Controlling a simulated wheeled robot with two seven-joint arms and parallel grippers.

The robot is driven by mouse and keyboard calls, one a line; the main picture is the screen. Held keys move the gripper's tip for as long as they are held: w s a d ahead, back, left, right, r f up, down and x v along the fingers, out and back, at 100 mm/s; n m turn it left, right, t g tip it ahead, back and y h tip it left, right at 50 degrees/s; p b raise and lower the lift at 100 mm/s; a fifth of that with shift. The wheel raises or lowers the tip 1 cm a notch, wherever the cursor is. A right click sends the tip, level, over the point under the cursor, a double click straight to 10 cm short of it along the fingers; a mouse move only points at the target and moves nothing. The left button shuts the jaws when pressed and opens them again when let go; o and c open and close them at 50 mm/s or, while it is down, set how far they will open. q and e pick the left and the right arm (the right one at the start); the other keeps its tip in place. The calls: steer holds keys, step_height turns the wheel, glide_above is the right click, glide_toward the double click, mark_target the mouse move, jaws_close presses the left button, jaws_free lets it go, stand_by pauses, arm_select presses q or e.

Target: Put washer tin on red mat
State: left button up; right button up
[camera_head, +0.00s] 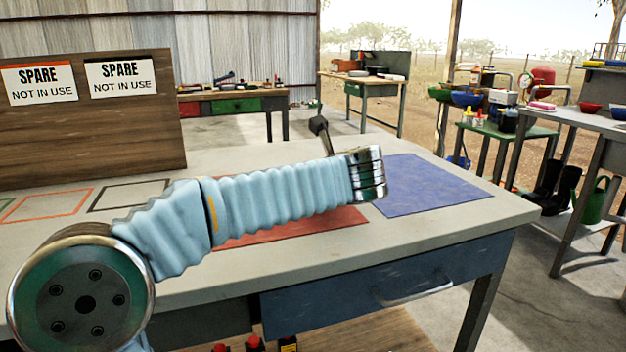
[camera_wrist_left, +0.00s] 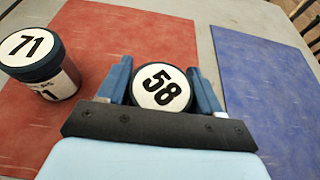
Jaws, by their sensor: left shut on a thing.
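In the left wrist view my left gripper (camera_wrist_left: 160,72) is shut on a tin with a white lid marked 58 (camera_wrist_left: 162,88), one blue finger on each side. Whether this tin touches the surface below cannot be told, and its side label is hidden. The red mat (camera_wrist_left: 110,30) lies below and beyond it; it also shows in the head view (camera_head: 295,226), partly covered by my left arm. A second tin, lid marked 71 (camera_wrist_left: 30,50), stands upright on the red mat at the left; its side label is unclear. In the head view both tins and my fingers are hidden. My right gripper is not in view.
A blue mat (camera_head: 432,186) lies right of the red one, bare where seen. Coloured outlines (camera_head: 50,204) mark the table's left part, before a wooden board with SPARE signs (camera_head: 90,115). A blue drawer (camera_head: 380,282) is under the front edge. Other benches stand behind.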

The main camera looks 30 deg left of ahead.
arm_select(q)
steer(key=shift+f, duration=0.2)
steer(key=shift+f, duration=0.15)
steer(key=o, duration=1.1)
steer(key=shift+r, duration=0.25)
steer(key=shift+s+d+r, duration=0.1)
steer(key=shift+s+d, duration=0.1)
steer(key=shift+d, duration=0.05)
steer(key=v, duration=1.1)
steer(key=shift+s+d+r, duration=0.1)
steer(key=shift+s, duration=0.05)
